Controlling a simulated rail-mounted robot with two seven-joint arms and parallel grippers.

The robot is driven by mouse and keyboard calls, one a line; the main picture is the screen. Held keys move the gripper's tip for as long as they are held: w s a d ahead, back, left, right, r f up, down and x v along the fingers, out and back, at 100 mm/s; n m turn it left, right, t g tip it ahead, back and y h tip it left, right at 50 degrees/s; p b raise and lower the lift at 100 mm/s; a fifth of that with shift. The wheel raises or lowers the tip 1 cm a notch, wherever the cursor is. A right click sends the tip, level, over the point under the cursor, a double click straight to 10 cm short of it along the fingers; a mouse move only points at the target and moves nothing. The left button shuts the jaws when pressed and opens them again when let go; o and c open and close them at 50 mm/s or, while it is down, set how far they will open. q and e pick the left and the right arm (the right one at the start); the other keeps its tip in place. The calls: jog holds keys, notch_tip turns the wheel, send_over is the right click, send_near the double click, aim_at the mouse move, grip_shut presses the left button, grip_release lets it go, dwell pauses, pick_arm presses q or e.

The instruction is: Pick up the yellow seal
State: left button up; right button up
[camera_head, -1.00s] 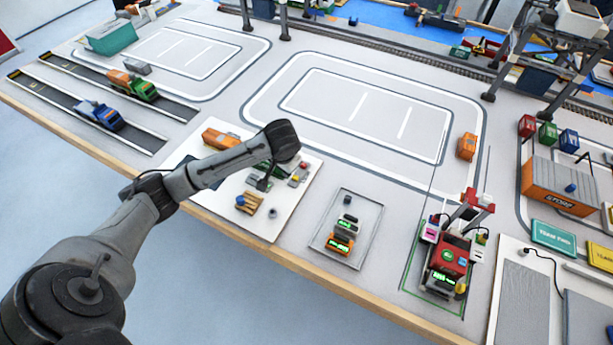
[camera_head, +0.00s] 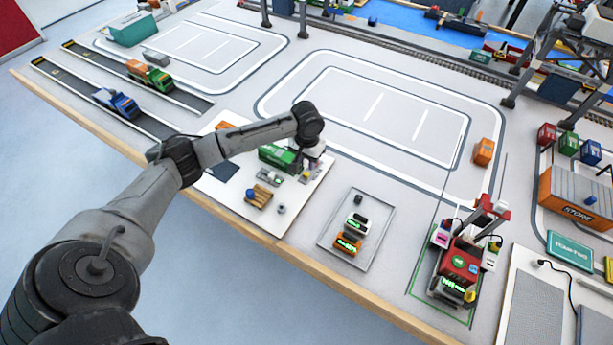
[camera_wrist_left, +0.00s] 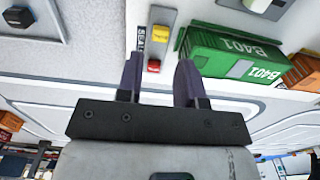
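The yellow seal (camera_wrist_left: 160,34) is a small yellow block on a grey strip marked "SEALS" in the left wrist view. A red seal (camera_wrist_left: 154,65) sits on the same strip, nearer my gripper. My left gripper (camera_wrist_left: 159,60) is open and empty. Its two dark fingers stand on either side of the strip in the picture, with the red seal between the tips and the yellow seal just beyond them. In the head view my left gripper (camera_head: 308,150) hangs over the right part of the white board (camera_head: 238,205). My right gripper is not in view.
A green container marked B401 (camera_wrist_left: 225,52) lies close to the right finger, with an orange container (camera_wrist_left: 302,72) beyond it. A clear tray (camera_head: 328,240) with small blocks and a red machine (camera_head: 460,262) stand to the right of the board.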

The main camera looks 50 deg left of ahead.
aim_at(307, 173)
pick_arm(q)
jog(key=shift+f+b, duration=0.95)
jog(key=shift+f, duration=2)
grip_shut()
jog(key=shift+r, duration=0.1)
